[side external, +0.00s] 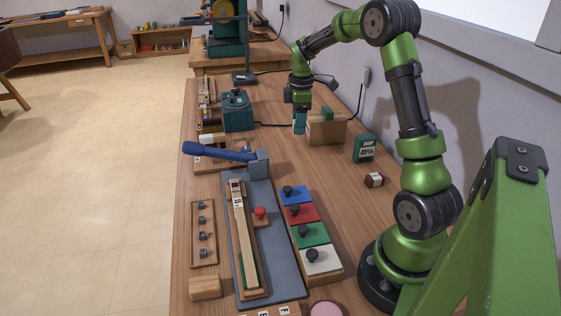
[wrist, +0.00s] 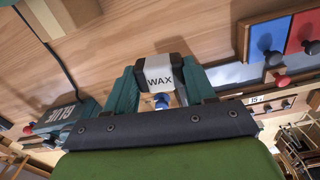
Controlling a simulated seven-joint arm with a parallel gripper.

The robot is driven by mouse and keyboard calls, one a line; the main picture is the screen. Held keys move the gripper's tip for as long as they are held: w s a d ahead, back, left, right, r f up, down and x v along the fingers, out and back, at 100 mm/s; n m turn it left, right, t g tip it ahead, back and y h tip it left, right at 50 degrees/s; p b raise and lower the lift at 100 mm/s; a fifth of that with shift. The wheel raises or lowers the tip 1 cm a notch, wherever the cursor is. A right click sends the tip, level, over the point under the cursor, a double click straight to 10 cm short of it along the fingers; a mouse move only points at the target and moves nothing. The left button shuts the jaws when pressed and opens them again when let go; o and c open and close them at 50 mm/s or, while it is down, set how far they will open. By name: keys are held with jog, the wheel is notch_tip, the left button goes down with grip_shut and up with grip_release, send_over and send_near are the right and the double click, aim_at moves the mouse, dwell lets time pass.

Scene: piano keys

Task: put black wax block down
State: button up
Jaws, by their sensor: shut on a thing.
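The black wax block (wrist: 158,75), with a white band lettered WAX, sits between the two teal fingers of my gripper (wrist: 160,88) in the wrist view. The fingers press on it from both sides. In the side view my gripper (side external: 300,125) points down over the back part of the bench, just left of a wooden box. The wax block cannot be made out there. I cannot tell whether its underside touches the bench.
A teal glue heater (side external: 237,110) stands left of my gripper, and the wooden box (side external: 327,131) stands close on its right. A green 45% display (side external: 365,149) and coloured drawers (side external: 304,212) are nearer. Bare bench top (side external: 275,143) lies in front of my gripper.

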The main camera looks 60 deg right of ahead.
jog(key=s+a, duration=0.1)
jog(key=s, duration=0.6)
jog(key=n, duration=0.2)
send_over(339, 194)
notch_tip(339, 194, down, 8)
jog(key=shift+a, duration=0.15)
jog(key=shift+f, duration=2)
jog(key=shift+f, duration=0.2)
jog(key=o, duration=1)
jog(key=shift+r, duration=0.2)
